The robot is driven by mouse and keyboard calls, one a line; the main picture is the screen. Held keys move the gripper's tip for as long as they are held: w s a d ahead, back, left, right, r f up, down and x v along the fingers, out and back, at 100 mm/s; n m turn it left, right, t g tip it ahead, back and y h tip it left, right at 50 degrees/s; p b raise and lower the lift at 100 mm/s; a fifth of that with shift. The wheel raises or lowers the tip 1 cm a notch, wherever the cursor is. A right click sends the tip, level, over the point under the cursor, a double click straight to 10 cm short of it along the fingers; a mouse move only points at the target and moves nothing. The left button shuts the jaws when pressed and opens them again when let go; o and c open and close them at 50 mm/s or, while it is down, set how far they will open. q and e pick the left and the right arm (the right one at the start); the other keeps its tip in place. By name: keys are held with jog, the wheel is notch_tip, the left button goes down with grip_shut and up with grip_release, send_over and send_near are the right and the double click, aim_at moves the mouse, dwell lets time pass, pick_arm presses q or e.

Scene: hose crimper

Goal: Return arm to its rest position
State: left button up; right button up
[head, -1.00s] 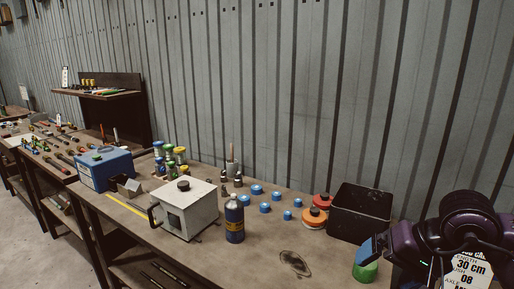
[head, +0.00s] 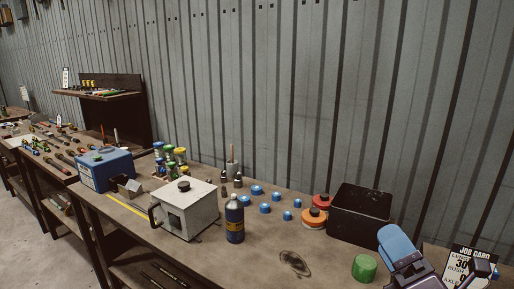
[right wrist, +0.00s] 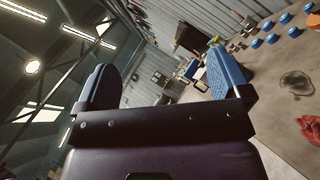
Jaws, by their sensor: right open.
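My right gripper (head: 402,252) shows at the lower right of the head view, its blue finger pads over the bench's right end. In the right wrist view its two blue fingers (right wrist: 165,85) stand wide apart with nothing between them. The gripper is open and empty. A green cylinder (head: 364,268) stands on the bench just left of it, apart from it as far as I can tell. My left gripper is not in either view.
The wooden bench (head: 265,262) holds a black bin (head: 360,213), orange-and-red discs (head: 314,217), several blue caps (head: 265,208), a dark blue bottle (head: 235,219), a white machine (head: 184,209) and a blue box (head: 104,168). A job card (head: 468,268) stands at the right. The bench's front middle is mostly clear.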

jog(key=s+d+f+m+g+h, duration=0.35)
jog(key=f+m+h, duration=0.25)
jog(key=f+m, duration=0.3)
jog(key=s+d+f+m+g+h, duration=0.2)
jog(key=d+f+m+g+h, duration=0.4)
jog(key=m, duration=0.5)
jog(key=s+a+f+m+g+y, duration=0.4)
jog(key=s+f+m+g, duration=0.4)
jog(key=s+f, duration=0.55)
pick_arm(q)
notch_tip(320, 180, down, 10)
jog(key=b, duration=1)
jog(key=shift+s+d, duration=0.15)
pick_arm(e)
jog(key=w+f+t, duration=0.3)
jog(key=f, duration=0.7)
jog(key=w+f+t, duration=0.3)
jog(key=f, duration=0.7)
jog(key=shift+a+f+t, duration=0.15)
jog(key=shift+a+t, duration=0.05)
jog(key=shift+t, duration=0.15)
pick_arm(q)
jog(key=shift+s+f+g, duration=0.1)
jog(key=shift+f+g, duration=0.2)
